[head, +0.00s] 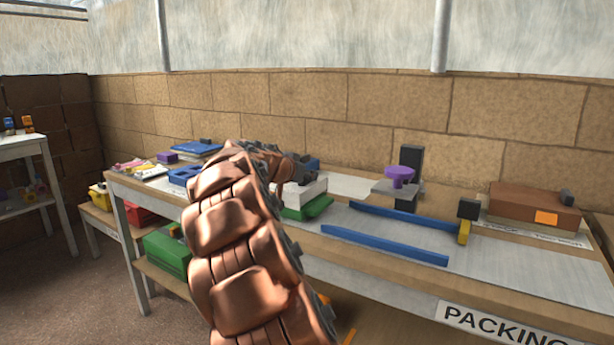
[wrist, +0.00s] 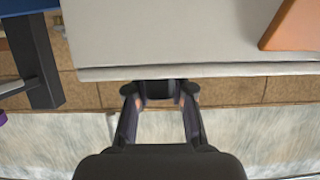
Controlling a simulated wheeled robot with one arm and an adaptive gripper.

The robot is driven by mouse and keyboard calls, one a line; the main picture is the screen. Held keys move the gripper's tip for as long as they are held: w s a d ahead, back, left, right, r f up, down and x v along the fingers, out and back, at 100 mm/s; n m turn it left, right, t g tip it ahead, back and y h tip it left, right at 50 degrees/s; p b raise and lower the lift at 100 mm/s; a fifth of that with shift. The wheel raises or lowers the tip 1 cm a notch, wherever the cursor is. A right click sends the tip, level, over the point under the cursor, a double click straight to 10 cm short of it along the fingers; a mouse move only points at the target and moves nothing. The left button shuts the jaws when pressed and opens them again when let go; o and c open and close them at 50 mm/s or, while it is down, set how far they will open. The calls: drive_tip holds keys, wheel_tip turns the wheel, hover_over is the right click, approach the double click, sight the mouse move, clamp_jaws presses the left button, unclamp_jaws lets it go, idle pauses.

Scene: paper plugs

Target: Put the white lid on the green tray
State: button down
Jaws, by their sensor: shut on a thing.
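The white lid (head: 305,190) is over the green tray (head: 312,208) on the packing table. The tray's green side shows below and to the right of the lid. I cannot tell whether the lid rests on the tray or hangs just above it. My gripper (head: 290,172) is at the lid's back, partly hidden by my copper arm. In the wrist view, my gripper (wrist: 160,92) is shut at the edge of the pale lid (wrist: 170,35), on a dark part there. An orange patch (wrist: 293,25) shows on the lid's corner.
Blue rails (head: 385,245) lie right of the tray. A purple piece on a grey stand (head: 399,178), a dark post and a brown box (head: 533,207) stand farther right. Blue items (head: 184,176) are left of my arm. A brick wall (head: 330,105) is behind.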

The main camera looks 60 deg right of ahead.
drive_tip(key=shift+f+b, duration=0.65)
drive_tip(key=shift+b, duration=0.2)
idle(1.0)
drive_tip(key=c, duration=0.9)
unclamp_jaws()
drive_tip(key=shift+c, duration=0.2)
drive_tip(key=v, duration=1.2)
drive_tip(key=shift+w, duration=0.1)
